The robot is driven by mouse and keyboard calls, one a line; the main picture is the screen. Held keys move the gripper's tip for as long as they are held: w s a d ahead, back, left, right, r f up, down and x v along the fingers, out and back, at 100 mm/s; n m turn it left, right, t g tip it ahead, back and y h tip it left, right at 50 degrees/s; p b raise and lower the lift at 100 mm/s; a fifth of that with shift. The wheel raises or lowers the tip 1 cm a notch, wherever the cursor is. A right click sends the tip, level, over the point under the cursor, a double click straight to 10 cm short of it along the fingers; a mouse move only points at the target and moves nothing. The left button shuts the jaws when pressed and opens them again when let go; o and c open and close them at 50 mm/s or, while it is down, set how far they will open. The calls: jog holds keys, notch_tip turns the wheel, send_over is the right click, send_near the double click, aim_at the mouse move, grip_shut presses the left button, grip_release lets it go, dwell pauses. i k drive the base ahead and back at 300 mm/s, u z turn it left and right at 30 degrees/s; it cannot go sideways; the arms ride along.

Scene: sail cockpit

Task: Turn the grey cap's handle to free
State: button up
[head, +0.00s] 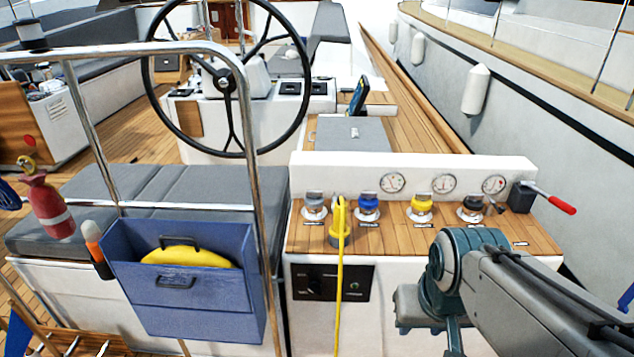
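The grey cap (314,205) sits on the wooden top of the white console, at the left end of a row of caps. Its handle looks small, and I cannot tell which way it points. A yellow plug with a yellow cable (341,225) stands just right of it, close beside it. My arm reaches in from the lower right, in front of the console. Its fingers are not visible; the wrist runs down past the bottom edge, well to the right of and below the grey cap.
A blue cap (368,206), a yellow cap (420,207) and a black cap (472,207) continue the row. A red-handled lever (548,200) stands at the right end. A steel rail (250,170) rises left of the console. A blue box (185,280) hangs left. Space above the caps is clear.

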aim_at(313, 193)
jog(key=k, duration=0.6)
jog(key=u, duration=0.8)
jog(key=i, duration=1.7)
jog(key=z, duration=0.8)
